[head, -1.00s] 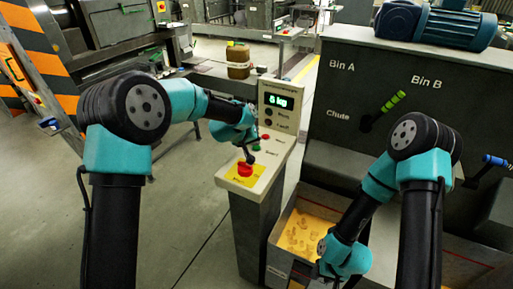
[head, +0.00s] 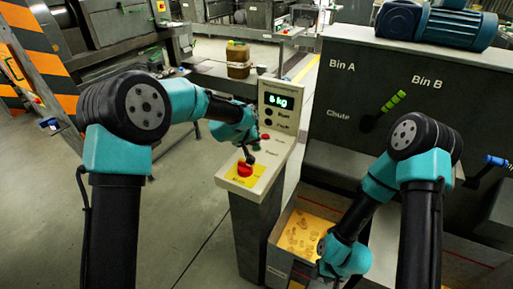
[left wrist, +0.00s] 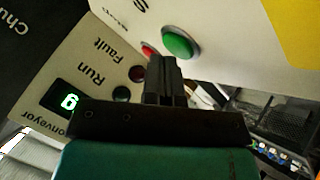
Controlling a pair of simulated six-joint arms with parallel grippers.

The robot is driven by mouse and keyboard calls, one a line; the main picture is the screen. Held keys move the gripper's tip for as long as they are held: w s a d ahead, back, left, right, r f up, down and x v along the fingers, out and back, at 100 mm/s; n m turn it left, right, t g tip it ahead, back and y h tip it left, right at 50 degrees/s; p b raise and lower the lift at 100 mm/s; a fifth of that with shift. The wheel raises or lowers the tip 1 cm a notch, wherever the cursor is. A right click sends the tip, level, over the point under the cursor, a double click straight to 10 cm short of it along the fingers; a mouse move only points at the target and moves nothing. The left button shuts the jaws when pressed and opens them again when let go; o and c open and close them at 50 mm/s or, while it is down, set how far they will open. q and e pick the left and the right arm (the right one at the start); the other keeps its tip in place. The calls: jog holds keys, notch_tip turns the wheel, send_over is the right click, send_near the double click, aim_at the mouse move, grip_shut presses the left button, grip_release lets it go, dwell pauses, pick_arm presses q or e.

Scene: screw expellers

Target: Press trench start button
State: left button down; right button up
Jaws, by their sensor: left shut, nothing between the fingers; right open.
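The control panel (head: 279,158) stands on a post in the middle of the head view. In the left wrist view, a green round button (left wrist: 178,42) sits on its pale face, with a red button (left wrist: 147,50) beside it. The lettering near the green button is only partly legible. My left gripper (head: 251,157) is shut and empty, low over the panel. In the left wrist view its fingertips (left wrist: 163,62) are close to the green button; I cannot tell whether they touch it. My right gripper (head: 328,280) is open over the bin, its fingers mostly hidden.
A red mushroom button (head: 245,170) on a yellow plate is just in front of my left gripper. The upright display (head: 279,101) glows green at the panel's back. A bin (head: 318,208) with yellowish contents and a dark machine (head: 425,85) stand right.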

aim_at(255, 147)
pick_arm(q)
jog(key=shift+s+r, duration=0.1)
jog(key=shift+r, duration=2.35)
